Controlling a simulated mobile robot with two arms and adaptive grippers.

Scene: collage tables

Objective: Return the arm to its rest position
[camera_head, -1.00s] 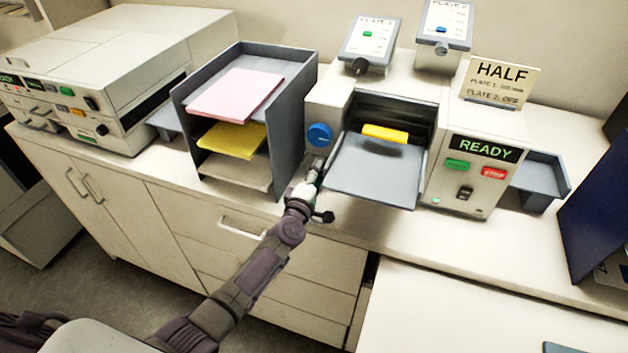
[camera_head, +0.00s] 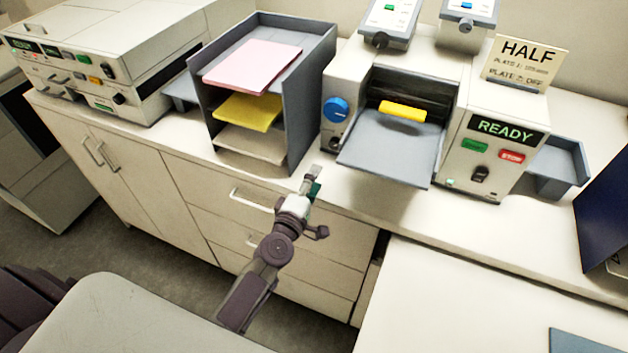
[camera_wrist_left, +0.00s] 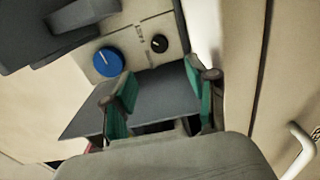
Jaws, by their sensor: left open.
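My left arm reaches in from the lower middle of the head view. Its gripper (camera_head: 313,183) is over the front edge of the counter, below and left of the machine's grey feed tray (camera_head: 390,150). In the left wrist view the two green-padded fingers (camera_wrist_left: 160,100) stand apart with nothing between them. Behind them are the grey tray and the machine's blue knob (camera_wrist_left: 95,62), both apart from the fingers as far as I can tell. My right gripper is in neither view.
A paper rack (camera_head: 300,100) with pink, yellow and pale sheets stands left of the READY machine (camera_head: 487,150). Drawers (camera_head: 225,215) lie below the counter. A white table (camera_head: 450,310) is at the lower right.

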